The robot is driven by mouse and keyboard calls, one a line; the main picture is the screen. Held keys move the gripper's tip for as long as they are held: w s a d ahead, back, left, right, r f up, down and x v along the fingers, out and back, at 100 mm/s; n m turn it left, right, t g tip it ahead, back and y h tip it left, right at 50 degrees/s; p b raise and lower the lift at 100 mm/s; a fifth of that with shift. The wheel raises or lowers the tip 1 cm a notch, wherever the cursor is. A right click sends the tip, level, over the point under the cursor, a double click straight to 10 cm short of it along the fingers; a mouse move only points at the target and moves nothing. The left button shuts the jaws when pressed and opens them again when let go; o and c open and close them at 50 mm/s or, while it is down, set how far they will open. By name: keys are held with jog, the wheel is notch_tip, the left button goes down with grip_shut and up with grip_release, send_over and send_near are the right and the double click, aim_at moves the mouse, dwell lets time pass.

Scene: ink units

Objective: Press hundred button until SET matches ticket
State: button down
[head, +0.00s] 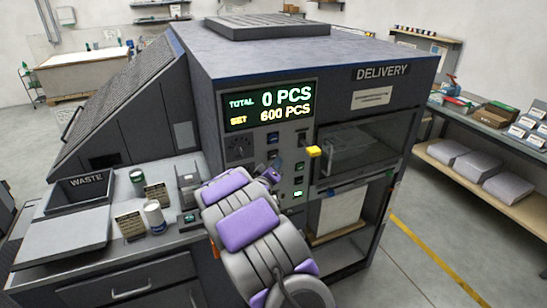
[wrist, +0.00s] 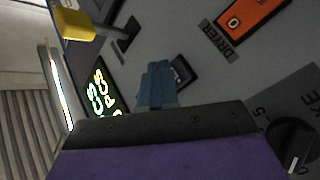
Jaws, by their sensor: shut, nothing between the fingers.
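The display (head: 268,105) on the machine's front panel reads TOTAL 0 PCS and SET 600 PCS; it shows sideways in the wrist view (wrist: 90,92). My gripper (head: 275,168) is in front of the panel below the display. In the wrist view its blue fingertips (wrist: 157,85) are together and empty, beside a dark button (wrist: 182,71). I cannot tell whether they touch it, and the hundred button's label is not readable. Small dark cards (head: 130,224) stand on the left counter, and a white label (head: 371,97) is under DELIVERY. I cannot tell which is the ticket.
A yellow-tipped lever (head: 314,152) sticks out right of my gripper and shows in the wrist view (wrist: 75,23). An orange DRYER switch (wrist: 252,18) and a dial (wrist: 292,138) are close by. Cans (head: 153,215) and a WASTE bin (head: 85,193) stand on the left counter.

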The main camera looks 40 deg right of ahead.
jog(key=s, duration=0.2)
jog(key=s+a+b, duration=0.1)
jog(key=s, duration=0.1)
jog(key=shift+s+a, duration=0.1)
jog(key=shift+s, duration=0.3)
dwell(0.9)
jog(key=s+a+f+g+y, duration=0.1)
jog(key=s+a+y, duration=0.3)
jog(key=a, duration=0.5)
jog(key=s+a+f+n+y+b, duration=0.1)
jog(key=a+y, duration=0.5)
jog(key=a, duration=0.3)
jog(key=s+a+f+g+y, duration=0.1)
jog(key=s+a+y, duration=0.25)
jog(key=a, duration=0.55)
jog(key=s+a+g+y, duration=0.1)
jog(key=s+a+g, duration=0.1)
jog(key=s, duration=0.8)
jog(key=s+a+r+g, duration=0.1)
jog(key=s+a+g, duration=0.2)
jog(key=s, duration=0.8)
jog(key=s+a+n+g+y, duration=0.1)
jog(key=s+a+g, duration=0.2)
jog(key=s, duration=0.8)
jog(key=shift+r+g+y+b, duration=0.35)
jog(key=shift+r+g+b, duration=0.1)
jog(key=shift+g, duration=0.25)
